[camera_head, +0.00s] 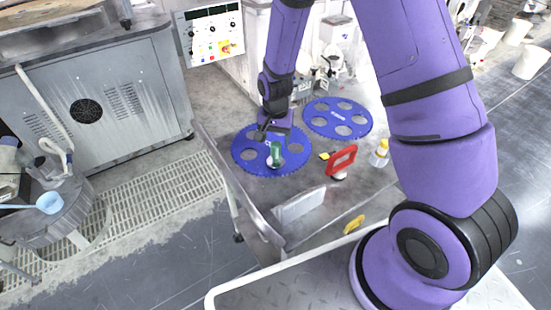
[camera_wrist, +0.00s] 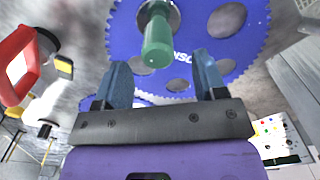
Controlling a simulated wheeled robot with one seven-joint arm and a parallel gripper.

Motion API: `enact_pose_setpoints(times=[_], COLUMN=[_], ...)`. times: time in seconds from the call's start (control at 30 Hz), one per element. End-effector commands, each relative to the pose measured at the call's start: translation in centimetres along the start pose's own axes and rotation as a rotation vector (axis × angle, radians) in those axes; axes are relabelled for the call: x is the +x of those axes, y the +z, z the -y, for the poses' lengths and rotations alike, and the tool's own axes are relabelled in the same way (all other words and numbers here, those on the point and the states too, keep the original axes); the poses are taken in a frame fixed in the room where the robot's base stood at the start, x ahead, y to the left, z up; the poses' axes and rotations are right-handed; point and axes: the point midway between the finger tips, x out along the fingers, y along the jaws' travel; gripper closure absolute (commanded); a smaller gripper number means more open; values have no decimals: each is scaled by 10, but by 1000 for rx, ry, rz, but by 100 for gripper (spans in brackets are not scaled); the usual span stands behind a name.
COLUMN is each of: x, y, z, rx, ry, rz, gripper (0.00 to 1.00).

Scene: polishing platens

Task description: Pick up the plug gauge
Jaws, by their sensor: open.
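The plug gauge, seen as a green handle (camera_head: 275,150) on a round metal base, stands on the left blue toothed disc (camera_head: 243,155). In the wrist view the green handle (camera_wrist: 157,45) lies ahead of the fingertips, near the middle of the gap and apart from both fingers. My gripper (camera_head: 268,132) is above the same disc, just beyond the gauge in the head view. In the wrist view my gripper (camera_wrist: 160,75) is open with nothing between its fingers.
A second blue disc (camera_head: 358,126) lies to the right. A red-handled tool (camera_head: 342,160), a yellow-capped bottle (camera_head: 380,152) and a small yellow piece (camera_head: 324,156) stand nearby. A pale upright plate (camera_head: 299,204) is nearer. A control panel (camera_head: 211,34) stands behind.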

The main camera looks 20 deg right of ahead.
Motion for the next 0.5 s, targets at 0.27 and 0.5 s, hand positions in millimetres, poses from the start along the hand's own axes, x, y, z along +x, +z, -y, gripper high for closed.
enact_pose_setpoints(times=[0.27,0.5], x=[36,50], y=[2,2], z=[-2,-2], rx=[-1,-1], ry=[2,0], rz=[2,0], gripper=[35,35])
